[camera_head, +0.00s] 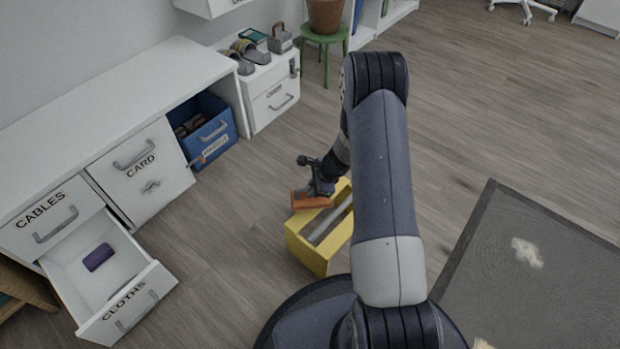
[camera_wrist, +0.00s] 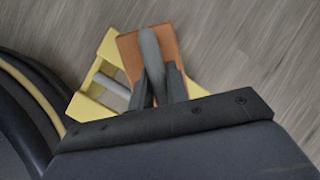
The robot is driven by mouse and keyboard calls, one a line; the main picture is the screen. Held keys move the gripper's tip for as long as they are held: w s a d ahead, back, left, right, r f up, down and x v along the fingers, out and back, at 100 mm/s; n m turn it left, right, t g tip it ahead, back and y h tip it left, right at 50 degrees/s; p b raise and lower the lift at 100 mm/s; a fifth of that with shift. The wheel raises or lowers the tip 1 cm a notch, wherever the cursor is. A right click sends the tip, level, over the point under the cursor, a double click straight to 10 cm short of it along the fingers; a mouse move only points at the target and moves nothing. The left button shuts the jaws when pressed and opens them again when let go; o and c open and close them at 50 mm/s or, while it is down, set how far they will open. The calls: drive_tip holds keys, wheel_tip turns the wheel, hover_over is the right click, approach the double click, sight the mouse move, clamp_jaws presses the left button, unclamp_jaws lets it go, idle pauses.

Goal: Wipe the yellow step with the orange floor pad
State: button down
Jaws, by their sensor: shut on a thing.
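The yellow step (camera_head: 310,257) stands on the wooden floor left of my arm in the head view, with an open slot in its top and a grey bar. Its yellow frame also shows in the wrist view (camera_wrist: 92,108). The orange floor pad (camera_head: 311,202) is at the step's far left end, over or on its top; I cannot tell if they touch. My gripper (camera_head: 320,187) is shut on the pad's grey handle (camera_wrist: 151,50), above the orange block (camera_wrist: 128,48). Part of the step is hidden behind my arm.
An open drawer (camera_head: 150,290) labelled CLOTHS juts out at the lower left, holding a purple item (camera_head: 98,257). A blue bin (camera_head: 217,130) sits under the white desk (camera_head: 110,90). A grey rug (camera_head: 540,290) with a pale patch lies right. Floor around the step is mostly clear.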

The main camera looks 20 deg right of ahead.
drive_tip(key=shift+r+p, duration=0.95)
drive_tip(key=shift+r, duration=0.7)
